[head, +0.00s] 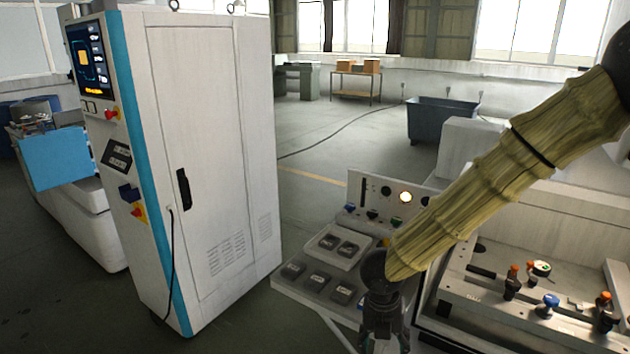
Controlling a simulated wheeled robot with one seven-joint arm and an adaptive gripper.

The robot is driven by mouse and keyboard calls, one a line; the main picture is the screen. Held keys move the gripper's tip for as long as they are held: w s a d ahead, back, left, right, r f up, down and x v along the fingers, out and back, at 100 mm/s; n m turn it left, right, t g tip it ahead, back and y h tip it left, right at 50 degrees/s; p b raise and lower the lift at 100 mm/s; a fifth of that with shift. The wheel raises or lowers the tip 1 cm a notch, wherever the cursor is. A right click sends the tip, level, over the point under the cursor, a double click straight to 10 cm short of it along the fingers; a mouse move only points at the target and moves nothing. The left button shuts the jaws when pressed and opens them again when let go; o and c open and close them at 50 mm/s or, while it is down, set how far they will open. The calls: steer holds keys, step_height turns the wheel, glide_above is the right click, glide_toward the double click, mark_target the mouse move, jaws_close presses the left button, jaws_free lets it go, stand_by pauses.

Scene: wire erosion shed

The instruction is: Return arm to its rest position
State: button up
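My arm (500,175), in a ribbed yellow-tan sleeve, comes in from the upper right of the head view and slopes down to the lower middle. My gripper (384,338) is at its lower end, dark and pointing down, partly cut off by the bottom edge. It is in front of the right end of a shelf with dark labelled blocks (317,282). The fingertips are not clear, so I cannot tell whether it is open or shut or whether it touches anything.
A tall white control cabinet (205,150) with a screen stands at the left. A machine bed with coloured knobs (548,300) is at the right. A dark bin (440,118) stands farther back beside open floor.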

steer(key=s+d+f+n+t+h+b, duration=0.1)
steer(key=s+d+f+n, duration=0.2)
steer(key=f+n, duration=0.35)
steer(key=s+d+f+n+b, duration=0.1)
steer(key=s+d+f+n, duration=0.2)
steer(key=f+n, duration=0.35)
steer(key=s+d+f+n+t+h+b, duration=0.1)
steer(key=s+d+f+n, duration=0.2)
steer(key=f+n, duration=0.4)
steer(key=s+f+n+g+y+b, duration=0.1)
steer(key=s+f+n, duration=0.5)
steer(key=s+n, duration=0.3)
steer(key=s+a+f+n+g+y+b, duration=0.1)
steer(key=s+f+n+y, duration=0.1)
steer(key=s+f+n, duration=0.5)
steer(key=s+n, duration=0.1)
steer(key=s, duration=0.2)
steer(key=shift+a+n, duration=0.25)
steer(key=shift+n, duration=0.15)
